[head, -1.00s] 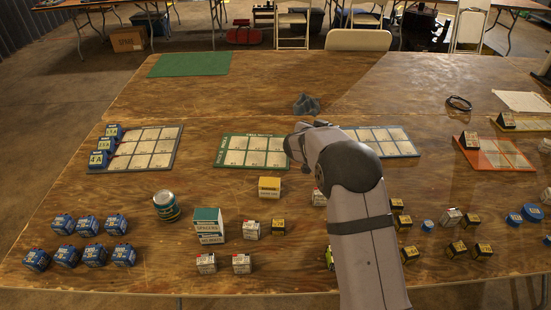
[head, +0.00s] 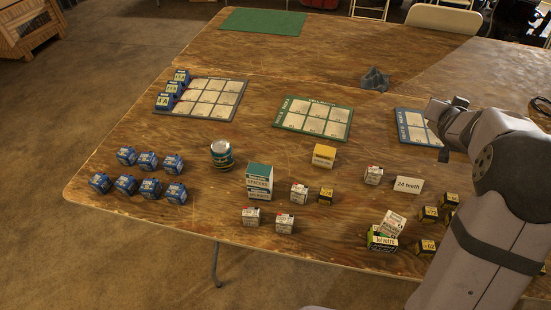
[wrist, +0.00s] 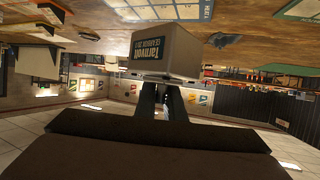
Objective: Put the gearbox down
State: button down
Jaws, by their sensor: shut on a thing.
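My gripper (wrist: 161,92) is shut on the gearbox (wrist: 150,48), a grey-beige box with a dark teal printed label, which fills the upper middle of the wrist view. That view is upside down, with the tabletop along its top edge. In the head view my gripper (head: 441,122) is at the right, in front of the blue-edged mat (head: 403,126). The gearbox cannot be made out there. The gap between the gearbox and the table is hard to judge.
The green card mat (head: 281,127) lies bare mid-table. The grey mat (head: 229,114) holds several blue boxes on its left side. A grey rock-like lump (head: 375,79) sits behind. Small boxes, a can (head: 221,155) and a "24 teeth" card (head: 408,185) crowd the front. The far tabletop is mostly clear.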

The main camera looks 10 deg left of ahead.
jog(key=shift+s+d+n+t+y, duration=0.15)
jog(key=shift+s+d+n+y, duration=0.05)
jog(key=shift+s, duration=0.35)
jog(key=shift+s+d+n+t+y, duration=0.15)
jog(key=shift+s+n+y, duration=0.05)
jog(key=shift+s, duration=0.3)
jog(key=s+a+f+n+y, duration=0.6)
jog(key=s+a+y, duration=0.2)
jog(key=s+a, duration=0.3)
jog(key=w+a+n+g+y+p, duration=0.3)
jog(key=a+n+g+y, duration=0.15)
jog(key=a, duration=1.65)
jog(key=w+a+n+g+y+p, duration=0.2)
jog(key=a+n+g+y+p, duration=0.3)
jog(key=a, duration=1.5)
jog(key=shift+n+t+h, duration=0.45)
jog(key=shift+t+h, duration=0.2)
jog(key=shift+t, duration=0.2)
jog(key=shift+w+f+b, duration=0.15)
jog(key=shift+f+b, duration=0.4)
jog(key=shift+f, duration=4.85)
jog(key=shift+f, duration=0.15)
jog(key=c, duration=1.8)
grip_release()
jog(key=shift+d, duration=0.1)
jog(key=shift+c, duration=0.2)
